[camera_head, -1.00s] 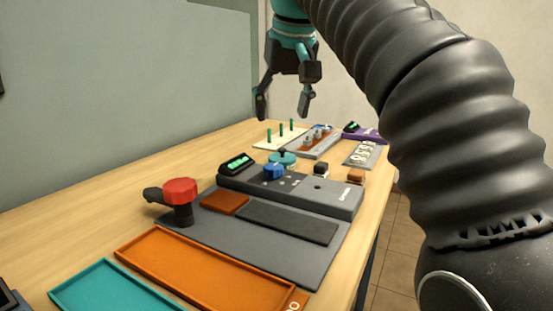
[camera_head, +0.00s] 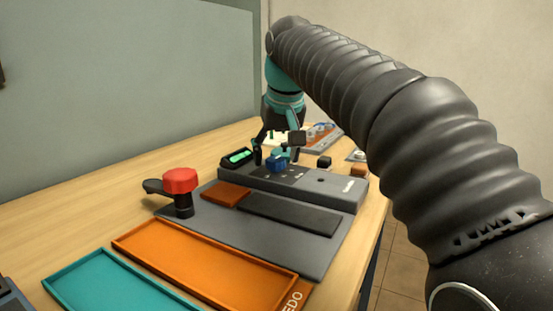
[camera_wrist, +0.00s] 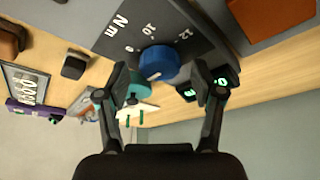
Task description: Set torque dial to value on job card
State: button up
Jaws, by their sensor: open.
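The blue torque dial (camera_head: 277,164) sits on top of the dark grey tester box (camera_head: 335,188). In the wrist view the dial (camera_wrist: 158,65) has a pale pointer line, and white figures, 10 and 12 among them, and "N m" stand on the panel around it. My gripper (camera_head: 277,155) is open and low over the box; in the wrist view its fingers (camera_wrist: 160,90) stand apart either side of the dial, not closed on it. A small display (camera_head: 238,158) with green digits stands at the box's left end. I cannot make out a job card.
A red-topped tool (camera_head: 181,190) stands on the grey mat's left edge. Orange (camera_head: 130,249) and teal (camera_head: 70,285) trays lie in front. A small black block (camera_head: 324,162) and a brown block (camera_head: 358,171) stand behind the box. Bare wood lies at left.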

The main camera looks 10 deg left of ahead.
jog(key=shift+w+f, duration=0.1)
jog(key=shift+f, duration=0.15)
jog(key=c, duration=1.1)
jog(key=shift+a, duration=0.1)
jog(key=shift+c, duration=0.2)
